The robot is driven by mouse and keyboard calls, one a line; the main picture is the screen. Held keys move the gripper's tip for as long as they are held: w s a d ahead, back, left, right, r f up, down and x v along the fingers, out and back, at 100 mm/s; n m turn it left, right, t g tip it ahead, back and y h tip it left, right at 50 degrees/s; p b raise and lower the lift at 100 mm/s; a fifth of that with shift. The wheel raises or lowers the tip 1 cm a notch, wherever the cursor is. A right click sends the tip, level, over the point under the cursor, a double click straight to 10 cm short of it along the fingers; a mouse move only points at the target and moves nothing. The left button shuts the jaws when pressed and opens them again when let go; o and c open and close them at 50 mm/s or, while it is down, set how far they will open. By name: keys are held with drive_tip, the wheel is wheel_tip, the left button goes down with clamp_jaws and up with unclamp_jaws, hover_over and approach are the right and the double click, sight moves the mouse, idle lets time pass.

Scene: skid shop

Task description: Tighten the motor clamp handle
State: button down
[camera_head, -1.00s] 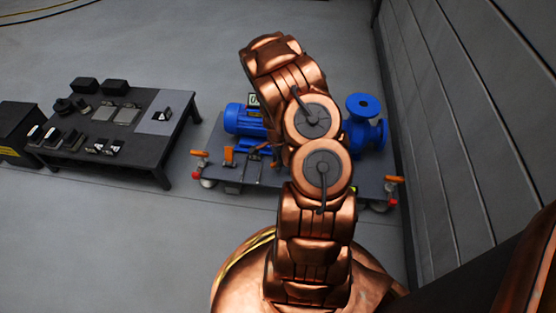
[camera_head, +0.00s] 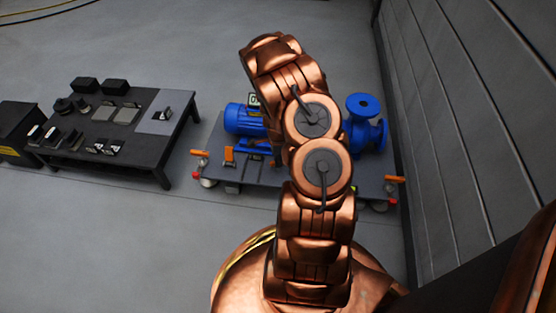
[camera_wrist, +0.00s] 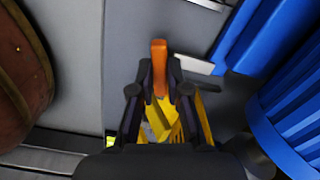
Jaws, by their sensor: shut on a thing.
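In the wrist view, my gripper (camera_wrist: 160,90) is shut on an orange clamp handle (camera_wrist: 159,68), which stands between the two dark fingertips. A yellow part (camera_wrist: 168,118) shows between the fingers below it. The blue ribbed motor (camera_wrist: 290,105) is close by on the right. In the head view, the blue motor (camera_head: 241,120) sits on the grey skid (camera_head: 280,173). My copper arm covers the middle of the skid and hides my gripper and the held handle. Another upright orange piece (camera_head: 229,155) stands at the skid's left front.
A blue pump (camera_head: 366,133) stands at the skid's right end, near the panelled wall (camera_head: 460,130). Orange handles (camera_head: 199,152) (camera_head: 394,179) are at the skid's corners. A dark table (camera_head: 80,150) with several parts stands left. The floor in front is clear.

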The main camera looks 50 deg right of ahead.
drive_tip(key=shift+s, duration=0.1)
drive_tip(key=shift+m, duration=1.4)
drive_tip(key=c, duration=1)
unclamp_jaws()
drive_tip(key=shift+o, duration=0.2)
drive_tip(key=shift+r, duration=0.1)
drive_tip(key=shift+r+p, duration=1.6)
drive_tip(key=shift+r, duration=1.85)
